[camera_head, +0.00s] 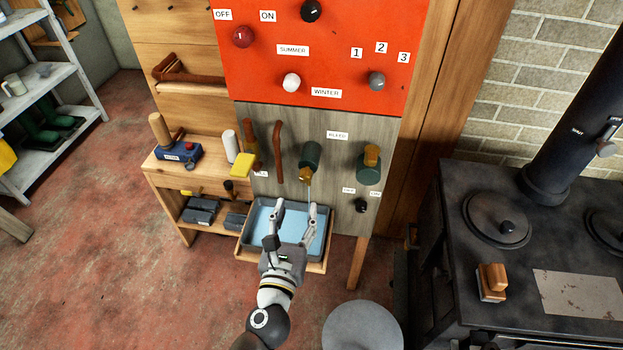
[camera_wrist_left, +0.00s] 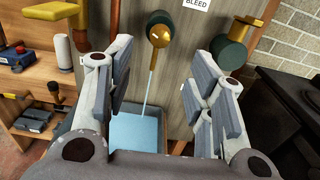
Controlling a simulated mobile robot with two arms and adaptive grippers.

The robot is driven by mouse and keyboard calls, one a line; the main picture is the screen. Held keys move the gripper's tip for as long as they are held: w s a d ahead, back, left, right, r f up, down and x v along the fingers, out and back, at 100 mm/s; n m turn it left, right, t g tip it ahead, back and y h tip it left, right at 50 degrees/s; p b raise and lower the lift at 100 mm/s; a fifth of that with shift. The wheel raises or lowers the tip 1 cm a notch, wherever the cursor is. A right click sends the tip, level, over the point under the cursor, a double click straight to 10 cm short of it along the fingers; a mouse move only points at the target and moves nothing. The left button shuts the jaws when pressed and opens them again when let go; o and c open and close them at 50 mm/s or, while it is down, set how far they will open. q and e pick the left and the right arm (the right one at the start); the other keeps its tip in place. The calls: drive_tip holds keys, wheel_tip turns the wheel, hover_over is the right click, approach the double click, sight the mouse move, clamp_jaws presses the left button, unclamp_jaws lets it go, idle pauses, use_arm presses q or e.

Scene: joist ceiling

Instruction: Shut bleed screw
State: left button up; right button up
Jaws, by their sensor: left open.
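The bleed fitting (camera_head: 310,158) is a dark green body with a brass end on the grey wooden panel, below the BLEED label (camera_head: 337,135). In the left wrist view its brass end (camera_wrist_left: 158,37) lets a thin stream of water fall into a grey tray (camera_head: 245,222) holding blue water. A second green fitting with a brass knob (camera_head: 372,156) is to its right; it also shows in the left wrist view (camera_wrist_left: 238,34). My left gripper (camera_head: 296,208) is open and empty, in front of the panel and over the tray, below the bleed fitting. My right gripper is out of view.
A red-brown pipe (camera_head: 278,152) runs upright left of the fitting. A small black knob (camera_head: 361,205) is at lower right. A wooden shelf (camera_head: 160,183) with tools stands left, a black stove (camera_head: 450,230) right. A grey round top (camera_head: 362,328) is in front.

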sight(304, 181)
use_arm(q)
drive_tip(key=w, duration=0.3)
drive_tip(key=w+d, duration=0.1)
drive_tip(key=w, duration=0.3)
drive_tip(key=w+d, duration=0.1)
drive_tip(key=w, duration=0.2)
drive_tip(key=shift+w, duration=0.2)
drive_tip(key=shift+c, duration=0.5)
drive_tip(key=shift+p, duration=0.3)
drive_tip(key=c, duration=0.9)
